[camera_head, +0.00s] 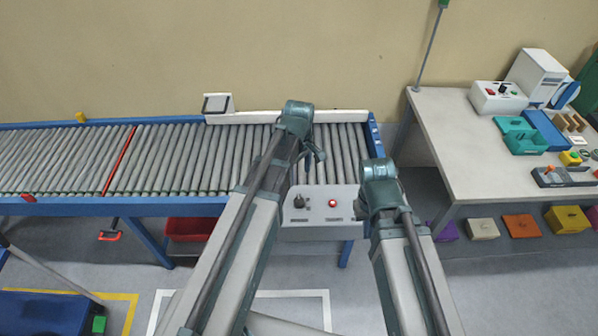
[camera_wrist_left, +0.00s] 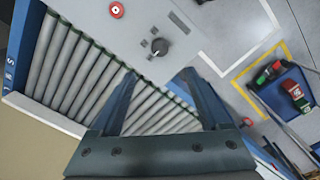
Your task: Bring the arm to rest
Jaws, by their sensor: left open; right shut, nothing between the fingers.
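My left gripper (camera_head: 316,150) hangs over the right end of the roller conveyor (camera_head: 190,160) in the head view. In the left wrist view its two dark fingers (camera_wrist_left: 160,85) stand apart with nothing between them. My right gripper (camera_head: 360,208) is a small dark shape below its wrist, by the right edge of the control box. It is shut and holds nothing that I can see; much of it is hidden by its own arm.
The grey control box (camera_head: 318,203) with a knob and red button is on the conveyor's front edge. A workbench (camera_head: 440,130) with bins and devices stands at the right. A red crate (camera_head: 190,229) is under the conveyor; colored boxes are under the bench.

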